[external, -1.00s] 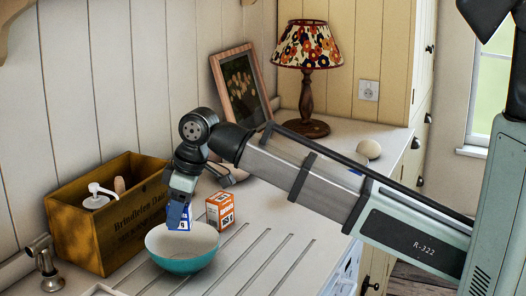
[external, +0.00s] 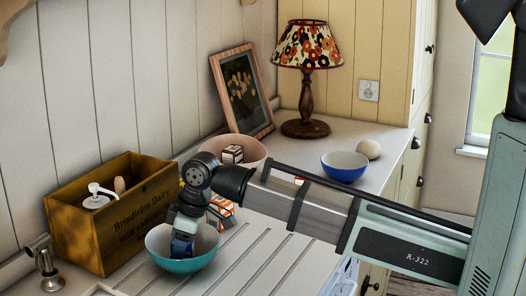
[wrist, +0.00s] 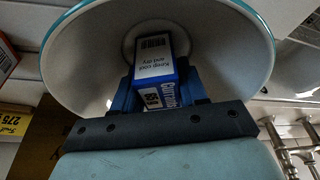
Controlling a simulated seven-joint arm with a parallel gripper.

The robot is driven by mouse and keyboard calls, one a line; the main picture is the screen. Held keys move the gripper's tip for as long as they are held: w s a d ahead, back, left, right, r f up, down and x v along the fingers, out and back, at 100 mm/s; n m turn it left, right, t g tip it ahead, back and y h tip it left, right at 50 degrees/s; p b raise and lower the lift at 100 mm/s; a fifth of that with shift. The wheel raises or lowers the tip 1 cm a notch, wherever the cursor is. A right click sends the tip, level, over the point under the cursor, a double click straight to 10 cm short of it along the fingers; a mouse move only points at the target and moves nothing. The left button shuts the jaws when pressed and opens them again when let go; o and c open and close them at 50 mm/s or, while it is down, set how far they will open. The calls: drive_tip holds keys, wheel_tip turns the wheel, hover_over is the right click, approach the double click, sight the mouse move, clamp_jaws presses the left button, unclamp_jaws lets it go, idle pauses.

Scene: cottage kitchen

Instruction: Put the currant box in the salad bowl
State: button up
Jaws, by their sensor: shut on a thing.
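The currant box (wrist: 153,70) is blue and white, with print on its end and side in the wrist view. My gripper (wrist: 155,95) is shut on it. In the external view my gripper (external: 181,246) points down inside the teal bowl (external: 200,264), so the box is within the rim. The bowl's pale inside (wrist: 85,70) surrounds the box in the wrist view. I cannot tell whether the box touches the bottom. My wrist and fingers hide most of the box in the external view.
An orange-and-white box (external: 224,212) stands close behind the bowl, partly hidden by my arm. A pinkish bowl (external: 252,151) holds a small brown box (external: 232,153). A wooden crate (external: 115,235) stands left.

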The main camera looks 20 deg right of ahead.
drive_tip(key=shift+f, duration=0.15)
drive_tip(key=o, duration=1.1)
drive_tip(key=v, duration=1.2)
